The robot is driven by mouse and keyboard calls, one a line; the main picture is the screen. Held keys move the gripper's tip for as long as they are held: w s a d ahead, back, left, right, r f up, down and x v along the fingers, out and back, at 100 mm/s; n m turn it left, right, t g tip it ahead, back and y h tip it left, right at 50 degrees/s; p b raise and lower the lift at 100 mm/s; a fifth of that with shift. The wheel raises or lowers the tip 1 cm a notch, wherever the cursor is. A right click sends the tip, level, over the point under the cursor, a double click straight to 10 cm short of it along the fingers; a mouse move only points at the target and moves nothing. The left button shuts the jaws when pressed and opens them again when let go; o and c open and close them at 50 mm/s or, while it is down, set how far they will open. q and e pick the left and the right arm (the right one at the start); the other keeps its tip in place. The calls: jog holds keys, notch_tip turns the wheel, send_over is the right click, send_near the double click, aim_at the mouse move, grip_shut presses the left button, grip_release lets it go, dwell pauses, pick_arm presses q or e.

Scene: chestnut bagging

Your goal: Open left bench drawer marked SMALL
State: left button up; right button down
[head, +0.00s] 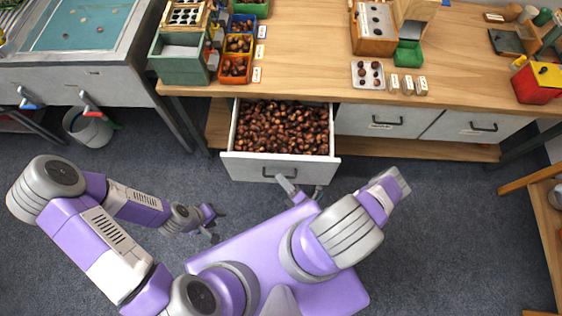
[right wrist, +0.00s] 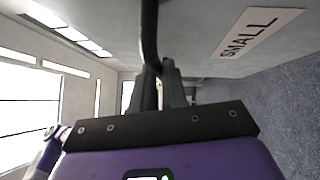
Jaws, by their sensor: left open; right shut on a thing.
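The left bench drawer (head: 246,166) is pulled out from under the bench and is full of brown chestnuts (head: 281,128). Its dark bar handle (head: 276,176) is on the pale front. In the right wrist view, the SMALL label (right wrist: 256,33) is on the drawer front beside the handle (right wrist: 150,35). My right gripper (head: 290,186) is at the handle in the head view. In the right wrist view, its fingers (right wrist: 160,85) are shut on the handle. My left gripper (head: 214,224) is open and empty above the floor, left of the drawer and nearer to me.
Two shut drawers (head: 384,120) (head: 474,127) are to the right under the wooden bench top (head: 310,50). A grey bin (head: 88,128) stands at the left by a sorting table (head: 80,27). A wooden shelf unit (head: 545,230) is at the right edge. The carpet right of the open drawer is clear.

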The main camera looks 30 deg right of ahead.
jog(key=shift+s+a+r, duration=0.1)
jog(key=shift+s+r, duration=0.05)
jog(key=shift+s, duration=0.1)
jog(key=c, duration=1.2)
grip_release()
jog(key=shift+o, duration=0.2)
jog(key=v, duration=0.7)
jog(key=shift+s, duration=0.3)
